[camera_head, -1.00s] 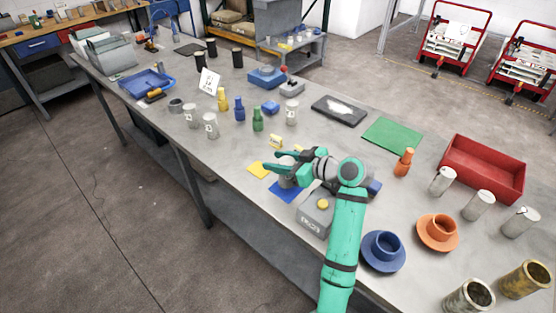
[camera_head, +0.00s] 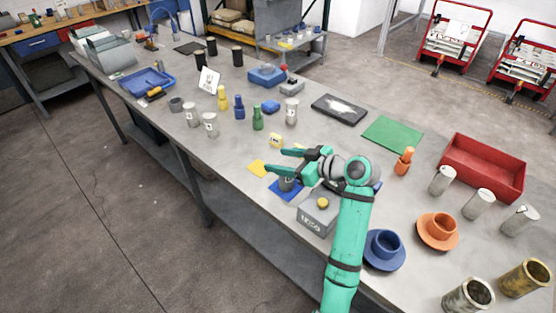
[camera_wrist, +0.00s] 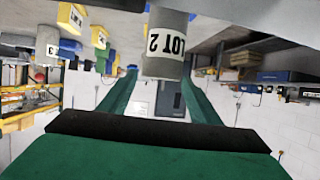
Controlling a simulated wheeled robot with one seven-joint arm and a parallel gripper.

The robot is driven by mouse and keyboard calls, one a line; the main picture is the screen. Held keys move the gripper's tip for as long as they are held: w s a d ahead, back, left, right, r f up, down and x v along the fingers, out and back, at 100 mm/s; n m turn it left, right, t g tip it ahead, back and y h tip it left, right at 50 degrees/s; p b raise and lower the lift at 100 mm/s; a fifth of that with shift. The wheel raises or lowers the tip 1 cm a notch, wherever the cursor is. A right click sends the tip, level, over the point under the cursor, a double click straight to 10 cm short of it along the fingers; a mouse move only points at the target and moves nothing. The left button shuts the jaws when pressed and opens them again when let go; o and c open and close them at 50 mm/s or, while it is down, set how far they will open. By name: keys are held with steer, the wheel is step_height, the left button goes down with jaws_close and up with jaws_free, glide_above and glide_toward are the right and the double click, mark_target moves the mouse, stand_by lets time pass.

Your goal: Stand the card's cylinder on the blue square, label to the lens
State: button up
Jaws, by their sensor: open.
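A grey cylinder (camera_head: 287,184) stands on the blue square (camera_head: 279,194), its upper part hidden by my gripper. My gripper (camera_head: 276,159) is open, its fingers level with or above the cylinder's top; I cannot tell exactly. In the wrist view the cylinder (camera_wrist: 165,50) shows upside down between the open fingers, apart from both, with a white "LOT 2" label facing that camera. The white card (camera_head: 208,80) stands far back on the table; its print is too small to read. No lens is clearly made out.
A grey box (camera_head: 316,217) with a yellow knob stands right beside the blue square. A yellow square (camera_head: 257,168) and a yellow block (camera_head: 276,140) lie close by. Other labelled cylinders (camera_head: 211,125) stand farther back. A blue cup on a saucer (camera_head: 384,250) is near my arm.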

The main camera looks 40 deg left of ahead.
steer(key=v, duration=1)
steer(key=shift+d+r, duration=0.25)
steer(key=shift+w, duration=0.1)
